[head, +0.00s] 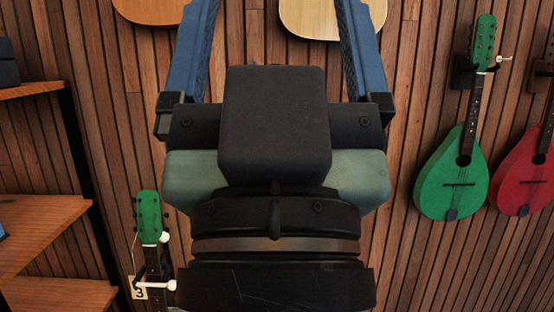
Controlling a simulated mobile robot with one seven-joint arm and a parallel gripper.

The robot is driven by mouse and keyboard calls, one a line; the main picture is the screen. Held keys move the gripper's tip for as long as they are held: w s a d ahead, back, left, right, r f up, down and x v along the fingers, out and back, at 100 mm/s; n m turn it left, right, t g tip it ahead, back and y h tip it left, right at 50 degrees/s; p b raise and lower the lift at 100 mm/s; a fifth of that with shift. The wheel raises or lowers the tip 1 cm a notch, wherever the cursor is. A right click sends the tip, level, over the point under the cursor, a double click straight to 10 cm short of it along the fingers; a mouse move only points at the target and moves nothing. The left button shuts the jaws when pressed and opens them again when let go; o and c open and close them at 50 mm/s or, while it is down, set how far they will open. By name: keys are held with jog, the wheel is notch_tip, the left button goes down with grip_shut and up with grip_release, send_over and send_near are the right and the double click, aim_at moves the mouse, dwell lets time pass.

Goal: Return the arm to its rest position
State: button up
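My gripper (276,12) fills the middle of the head view, seen from its back, with its fingers pointing up. Its two blue fingers stand wide apart and run out of the top of the picture, so their ends are cut off. No object shows between the parts of the fingers in view; the wooden wall and part of a pale instrument body show behind them. My dark wrist is below, at the bottom centre.
A green instrument (452,180) and a red instrument (521,180) hang on the slatted wall at right. A green headstock (148,216) and number tag (139,290) show at lower left. Wooden shelves (45,215) are at left.

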notch_tip(320, 180, up, 15)
jog(key=p, duration=1.3)
jog(key=shift+r, duration=0.15)
jog(key=shift+w, duration=0.1)
